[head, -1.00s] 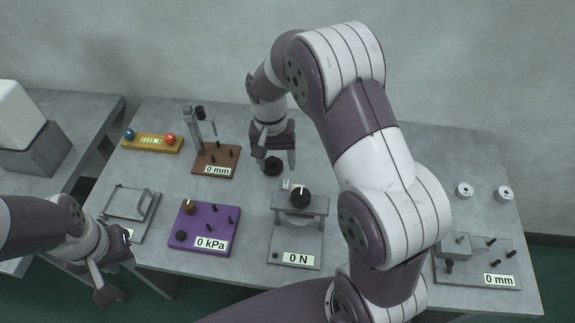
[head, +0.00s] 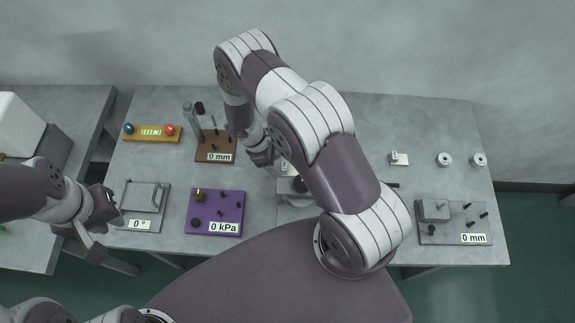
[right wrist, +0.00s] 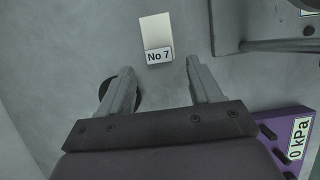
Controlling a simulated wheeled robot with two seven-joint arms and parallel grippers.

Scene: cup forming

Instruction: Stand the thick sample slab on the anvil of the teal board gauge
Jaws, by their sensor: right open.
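No teal board can be made out. A pale block labelled No 7 (right wrist: 156,36) lies beyond my right fingertips in the right wrist view; its label peeks out beside my arm in the head view (head: 285,168). Another small pale labelled block (head: 398,159) lies right of my arm. I cannot tell which is the thick slab. A brown board reading 0 mm (head: 228,146) carries an upright post; a grey board reading 0 mm (head: 455,226) carries a grey block. My right gripper (right wrist: 164,80) is open and empty. My left gripper (head: 112,238) is open and empty at the table's left front.
Two white discs (head: 444,160) (head: 478,160) lie at right. My right arm hides much of the middle. The back right is clear.

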